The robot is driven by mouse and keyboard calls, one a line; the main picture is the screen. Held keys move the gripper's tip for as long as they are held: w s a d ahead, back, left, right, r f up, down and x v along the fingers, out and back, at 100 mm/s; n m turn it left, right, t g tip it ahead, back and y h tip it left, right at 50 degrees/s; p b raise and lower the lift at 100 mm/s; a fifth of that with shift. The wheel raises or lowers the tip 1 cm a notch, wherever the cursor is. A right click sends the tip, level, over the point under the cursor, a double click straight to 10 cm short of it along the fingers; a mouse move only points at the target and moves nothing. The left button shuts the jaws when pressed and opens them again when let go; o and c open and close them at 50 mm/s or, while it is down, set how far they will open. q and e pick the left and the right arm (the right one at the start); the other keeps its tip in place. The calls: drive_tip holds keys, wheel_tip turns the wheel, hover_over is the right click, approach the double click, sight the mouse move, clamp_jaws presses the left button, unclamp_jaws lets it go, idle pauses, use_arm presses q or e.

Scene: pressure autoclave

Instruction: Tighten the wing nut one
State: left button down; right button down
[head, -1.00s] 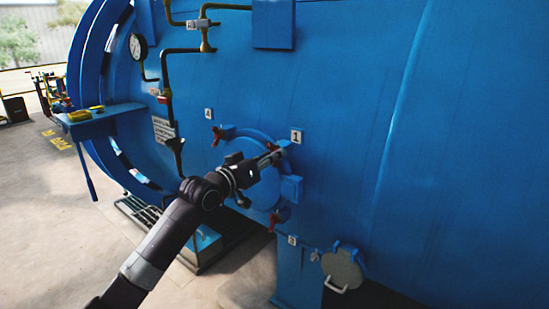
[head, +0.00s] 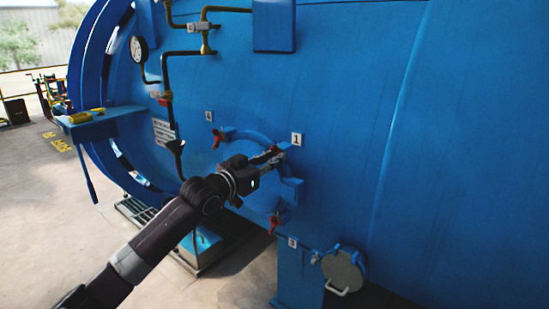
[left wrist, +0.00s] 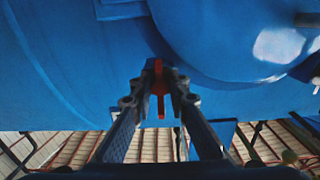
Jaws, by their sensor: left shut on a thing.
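The red wing nut one (head: 273,150) sits beside the label "1" (head: 297,139) at the upper right of the round blue hatch (head: 262,200) on the vessel's side. My left gripper (head: 270,157) reaches it from the lower left, and its fingers cover part of the nut. In the left wrist view, the red wing nut (left wrist: 159,88) stands upright between the two fingertips (left wrist: 159,82), which are shut on it. My right gripper is not in view.
Other red wing nuts sit by label "4" (head: 216,138) and at the hatch's lower right (head: 273,225). A gauge (head: 138,48) and pipes are at the upper left. A round grey cover (head: 343,272) with a handle is at the lower right.

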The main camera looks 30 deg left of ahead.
use_arm(q)
drive_tip(key=shift+f, duration=0.2)
drive_tip(key=c, duration=1.8)
unclamp_jaws()
drive_tip(key=shift+r, duration=0.1)
drive_tip(key=shift+c, duration=0.2)
drive_tip(key=shift+s, duration=0.1)
drive_tip(key=s+a, duration=0.1)
drive_tip(key=s, duration=1.1)
drive_tip(key=shift+w, duration=0.1)
